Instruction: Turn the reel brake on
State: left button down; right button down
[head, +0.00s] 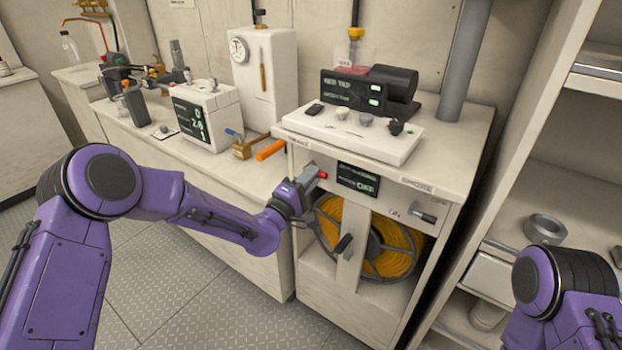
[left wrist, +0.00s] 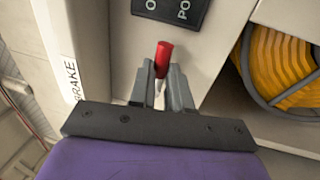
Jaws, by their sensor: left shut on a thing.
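The reel brake lever has a red tip (head: 323,175). It sits on the front panel of the white cabinet, left of a dark display (head: 358,180) that reads what looks like "OFF". My left gripper (head: 308,184) is at this lever. In the left wrist view the red tip (left wrist: 164,58) stands up between the fingers, which are shut on the lever. A "BRAKE" label (left wrist: 70,82) shows at the left there. The reel with yellow hose (head: 385,240) is in the cabinet's opening below. My right gripper is out of view.
An orange handle (head: 270,150) juts out left of the cabinet top. A black-tipped lever (head: 425,216) is on the panel's right, and a dark crank handle (head: 343,245) is before the reel. Shelves (head: 545,190) stand at right. The floor at left is clear.

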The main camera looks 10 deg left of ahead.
pick_arm(q)
jog(key=c, duration=1.1)
grip_release()
jog(key=shift+s, duration=0.1)
jog(key=b+v, duration=0.1)
jog(key=v, duration=0.9)
jog(key=shift+s+a+b, duration=0.1)
jog(key=shift+s+b, duration=0.1)
jog(key=shift+b, duration=0.1)
jog(key=shift+f, duration=0.1)
